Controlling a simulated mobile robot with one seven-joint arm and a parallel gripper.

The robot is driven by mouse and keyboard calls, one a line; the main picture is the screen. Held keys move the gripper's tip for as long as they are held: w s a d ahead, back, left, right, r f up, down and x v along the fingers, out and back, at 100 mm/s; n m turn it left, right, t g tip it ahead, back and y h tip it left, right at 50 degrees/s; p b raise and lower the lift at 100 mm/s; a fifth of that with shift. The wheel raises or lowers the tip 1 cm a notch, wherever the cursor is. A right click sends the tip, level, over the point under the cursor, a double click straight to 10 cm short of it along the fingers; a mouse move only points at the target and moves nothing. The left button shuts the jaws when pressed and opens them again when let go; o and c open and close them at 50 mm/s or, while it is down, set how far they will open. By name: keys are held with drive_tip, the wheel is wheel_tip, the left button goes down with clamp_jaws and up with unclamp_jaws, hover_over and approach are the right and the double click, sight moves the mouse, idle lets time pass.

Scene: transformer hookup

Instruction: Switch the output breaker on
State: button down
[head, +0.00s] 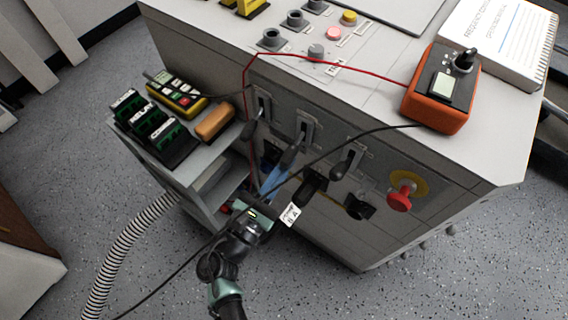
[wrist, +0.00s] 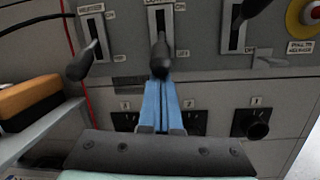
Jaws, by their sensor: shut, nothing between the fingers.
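Three lever breakers with black handles sit in a row on the grey cabinet front: the left breaker (head: 262,107), the middle breaker (head: 301,134) and the right breaker (head: 348,160). The wrist view shows the left handle (wrist: 79,63), middle handle (wrist: 159,62) and right handle (wrist: 246,12). In the head view, the handles slant outward and down. Their labels are too small to read surely, so I cannot tell which is the output breaker. My gripper (wrist: 161,88) has blue fingers, shut and empty, with the tips just below the middle handle; contact is unclear. It also shows in the head view (head: 284,168).
Black sockets (wrist: 195,122) lie below the breakers, one with a plug (wrist: 258,129). A red emergency button (head: 400,197) is at right. A side shelf (head: 215,160) stands left. A black cable (head: 340,148) crosses the panel. An orange meter (head: 438,95) sits on top.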

sight(282, 162)
drive_tip(key=shift+r, duration=0.1)
